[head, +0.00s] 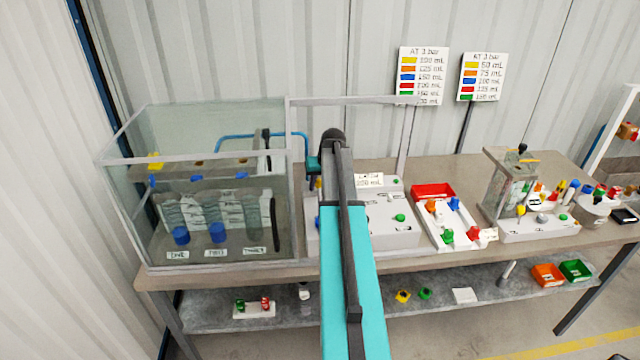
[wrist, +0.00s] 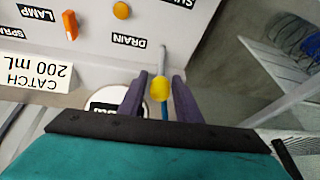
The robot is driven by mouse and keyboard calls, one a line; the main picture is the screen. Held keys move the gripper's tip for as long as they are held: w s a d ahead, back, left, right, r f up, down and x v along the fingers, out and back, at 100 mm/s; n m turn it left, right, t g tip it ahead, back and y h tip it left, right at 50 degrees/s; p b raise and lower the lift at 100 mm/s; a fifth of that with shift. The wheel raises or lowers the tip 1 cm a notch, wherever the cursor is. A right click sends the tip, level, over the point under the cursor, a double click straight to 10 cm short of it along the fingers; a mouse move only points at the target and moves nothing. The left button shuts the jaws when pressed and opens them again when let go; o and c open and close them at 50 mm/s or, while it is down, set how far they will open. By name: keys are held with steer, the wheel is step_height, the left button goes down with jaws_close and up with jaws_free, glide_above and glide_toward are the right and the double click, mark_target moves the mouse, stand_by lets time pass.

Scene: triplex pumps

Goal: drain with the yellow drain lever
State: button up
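The yellow drain lever shows in the wrist view as a thin grey rod with a yellow knob (wrist: 160,88) at its end, below the panel label DRAIN. My gripper (wrist: 159,78) has its two purple fingers apart, one on each side of the knob. A gap shows left of the knob and a narrower one on its right, so the gripper looks open around it. In the head view my teal arm hides the gripper and most of the lever area of the white control box (head: 388,222).
A glass tank (head: 215,130) with bottles stands left of my arm.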

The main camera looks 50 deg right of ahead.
steer(key=shift+w+f, duration=0.15)
steer(key=shift+f, duration=0.15)
